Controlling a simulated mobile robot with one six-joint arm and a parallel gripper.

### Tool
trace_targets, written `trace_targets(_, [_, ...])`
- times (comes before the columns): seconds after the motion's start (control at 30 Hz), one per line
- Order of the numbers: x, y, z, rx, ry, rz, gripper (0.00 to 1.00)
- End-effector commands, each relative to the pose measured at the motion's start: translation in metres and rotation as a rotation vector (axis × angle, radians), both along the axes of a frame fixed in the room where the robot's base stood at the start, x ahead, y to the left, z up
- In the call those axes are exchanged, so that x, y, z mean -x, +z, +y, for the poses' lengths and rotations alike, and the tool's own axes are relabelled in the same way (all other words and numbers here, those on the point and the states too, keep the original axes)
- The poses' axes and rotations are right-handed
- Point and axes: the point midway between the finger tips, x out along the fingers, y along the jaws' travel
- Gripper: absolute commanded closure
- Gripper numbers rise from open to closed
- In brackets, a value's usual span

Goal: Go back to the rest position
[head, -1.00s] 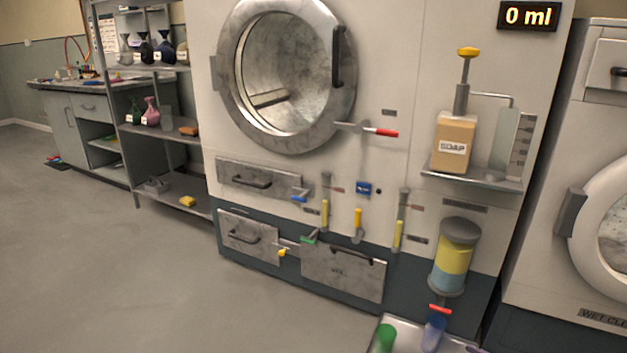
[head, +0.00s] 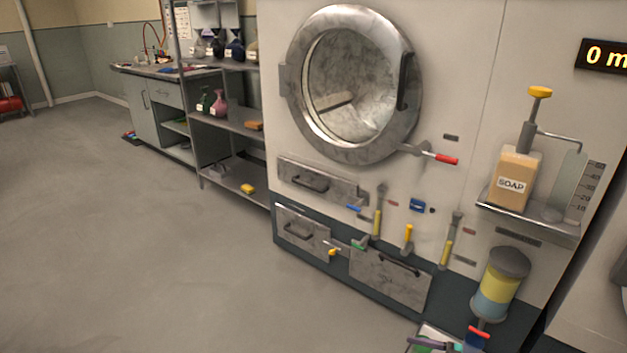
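My gripper is not in view in the head view, so I cannot see whether it is open or holds anything. A large pale machine (head: 465,60) with a round metal door (head: 298,72) fills the middle and right. A lever with a red handle (head: 446,160) sticks out beside the door. Below are metal drawers, a lower left one (head: 303,237) and a lower right one (head: 389,280), with small levers between them.
A soap bottle with a yellow pump (head: 514,178) stands on a metal ledge at right. A yellow and blue cylinder (head: 499,284) hangs below it. A shelf rack (head: 232,126) and a counter (head: 165,72) stand at left. The grey floor (head: 130,260) at left is clear.

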Motion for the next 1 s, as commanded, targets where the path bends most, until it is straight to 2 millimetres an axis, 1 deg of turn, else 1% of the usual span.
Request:
trace_targets(0.03, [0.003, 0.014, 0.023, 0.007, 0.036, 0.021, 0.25])
trace_targets(0.1, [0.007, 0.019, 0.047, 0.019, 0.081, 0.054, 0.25])
trace_targets(0.27, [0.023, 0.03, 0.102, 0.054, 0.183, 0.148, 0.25])
trace_targets(0.4, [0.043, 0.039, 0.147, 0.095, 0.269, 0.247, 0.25])
trace_targets(0.5, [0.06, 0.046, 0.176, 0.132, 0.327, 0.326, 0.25])
trace_targets(0.67, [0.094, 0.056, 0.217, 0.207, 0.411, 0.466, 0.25])
trace_targets(0.7, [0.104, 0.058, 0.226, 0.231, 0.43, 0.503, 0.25])
trace_targets(0.77, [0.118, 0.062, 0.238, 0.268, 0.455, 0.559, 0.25])
trace_targets(0.8, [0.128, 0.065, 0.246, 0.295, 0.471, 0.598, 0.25])
trace_targets(0.87, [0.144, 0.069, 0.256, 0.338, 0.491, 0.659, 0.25])
trace_targets(1.0, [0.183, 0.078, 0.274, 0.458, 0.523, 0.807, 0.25])
